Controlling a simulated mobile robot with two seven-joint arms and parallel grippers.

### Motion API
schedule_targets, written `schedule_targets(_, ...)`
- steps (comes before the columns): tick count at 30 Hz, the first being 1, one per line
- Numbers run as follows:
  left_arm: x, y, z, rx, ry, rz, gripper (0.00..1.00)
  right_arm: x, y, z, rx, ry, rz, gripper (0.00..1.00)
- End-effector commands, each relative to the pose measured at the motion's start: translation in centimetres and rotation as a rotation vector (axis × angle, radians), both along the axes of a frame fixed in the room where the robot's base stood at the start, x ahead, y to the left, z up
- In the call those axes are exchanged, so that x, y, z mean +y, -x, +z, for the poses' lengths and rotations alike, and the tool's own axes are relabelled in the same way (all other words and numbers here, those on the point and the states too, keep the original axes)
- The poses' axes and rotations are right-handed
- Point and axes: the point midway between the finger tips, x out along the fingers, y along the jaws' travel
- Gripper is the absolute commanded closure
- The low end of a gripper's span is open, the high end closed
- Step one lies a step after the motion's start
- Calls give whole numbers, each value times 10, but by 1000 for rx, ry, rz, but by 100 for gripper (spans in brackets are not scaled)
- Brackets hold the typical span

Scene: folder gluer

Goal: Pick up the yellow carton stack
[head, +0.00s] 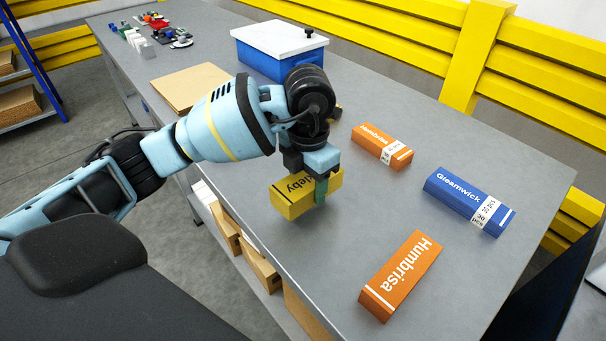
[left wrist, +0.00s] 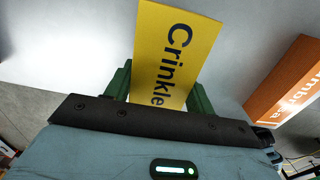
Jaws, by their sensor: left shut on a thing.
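The yellow carton stack (head: 288,204) is near the front-left edge of the grey table, with dark lettering on it. My left gripper (head: 321,190) is shut on it from above, with one green finger showing on its near side. In the left wrist view the yellow carton stack (left wrist: 178,50) reads "Crinkle" and sits between the two green fingers of my left gripper (left wrist: 160,91). A soft shadow lies under the stack; I cannot tell for sure whether it is clear of the table. My right gripper is not in view.
Orange cartons (head: 401,276) and (head: 382,147) and a blue carton (head: 463,199) lie to the right on the table (head: 335,265). A blue box with a white lid (head: 279,48), a brown sheet (head: 190,86) and small items (head: 147,50) are behind. Yellow rails (head: 540,70) run along the back.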

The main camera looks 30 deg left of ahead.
Motion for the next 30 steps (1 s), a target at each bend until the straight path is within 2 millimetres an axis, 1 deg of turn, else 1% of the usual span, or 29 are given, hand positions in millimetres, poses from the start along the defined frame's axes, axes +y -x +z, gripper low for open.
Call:
schedule_targets(1, -11, 10, 1, -2, 3, -9, 74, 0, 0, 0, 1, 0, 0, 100)
schedule_targets(6, -42, 40, 5, -2, 3, -8, 74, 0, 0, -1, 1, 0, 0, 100)
schedule_targets(12, -69, 66, 9, 0, 2, -5, 74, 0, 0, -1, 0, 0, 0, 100)
schedule_targets(15, -78, 75, 10, 0, 2, -3, 74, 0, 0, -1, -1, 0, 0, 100)
schedule_targets(21, -86, 83, 11, -1, 1, 0, 74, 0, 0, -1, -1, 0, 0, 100)
schedule_targets(30, -87, 84, 11, -1, 1, -1, 74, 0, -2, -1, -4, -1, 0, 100)
